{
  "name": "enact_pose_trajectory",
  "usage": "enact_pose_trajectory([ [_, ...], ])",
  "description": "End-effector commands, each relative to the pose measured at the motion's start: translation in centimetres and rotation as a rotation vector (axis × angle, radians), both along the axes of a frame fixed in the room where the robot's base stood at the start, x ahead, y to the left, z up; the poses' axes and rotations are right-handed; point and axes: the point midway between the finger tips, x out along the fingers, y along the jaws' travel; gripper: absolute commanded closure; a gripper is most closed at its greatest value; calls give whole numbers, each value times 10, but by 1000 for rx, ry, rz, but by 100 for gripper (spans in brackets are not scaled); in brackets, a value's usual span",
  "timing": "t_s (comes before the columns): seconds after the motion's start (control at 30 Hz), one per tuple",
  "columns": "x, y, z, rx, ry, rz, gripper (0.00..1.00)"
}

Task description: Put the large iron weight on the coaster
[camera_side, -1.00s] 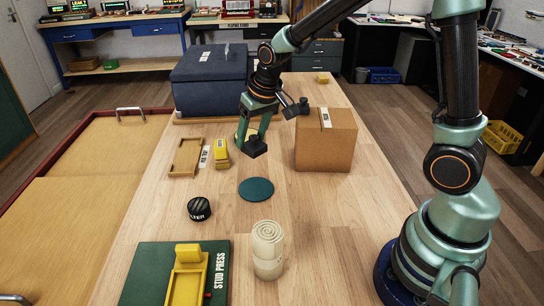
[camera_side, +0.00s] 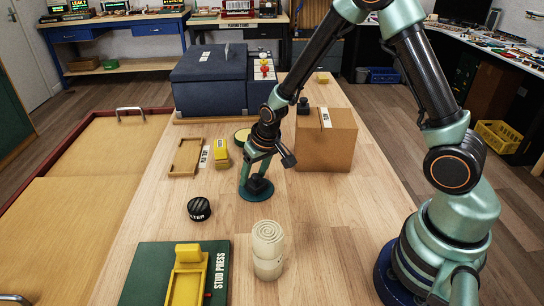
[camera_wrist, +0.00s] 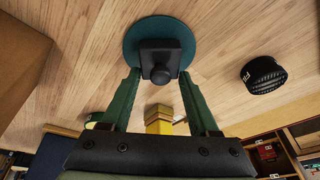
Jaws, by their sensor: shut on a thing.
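The large iron weight (camera_wrist: 160,62) is a black square block with a round knob, held between the fingertips of my gripper (camera_wrist: 158,82). My gripper (camera_side: 259,176) is shut on the weight's knob, and the dark block (camera_side: 260,186) shows at its tips in the side view. The coaster is a flat round teal disc (camera_wrist: 160,24) directly under the weight; it also shows in the side view (camera_side: 256,199). The weight overlaps the coaster in both views, somewhat toward one edge. I cannot tell whether it touches the disc.
A cardboard box (camera_side: 325,142) stands right of my gripper, with a small dark object (camera_side: 304,105) by it. A yellow block (camera_side: 221,153) and wooden frame (camera_side: 186,157) lie left.

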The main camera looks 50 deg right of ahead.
Motion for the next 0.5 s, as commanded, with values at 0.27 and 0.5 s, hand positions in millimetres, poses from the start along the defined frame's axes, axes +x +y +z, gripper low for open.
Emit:
enact_pose_trajectory([
  [0.27, 0, 0, -3, 0, 0, 0, 31],
  [0.5, 0, 0, -2, 0, 0, 0, 8],
])
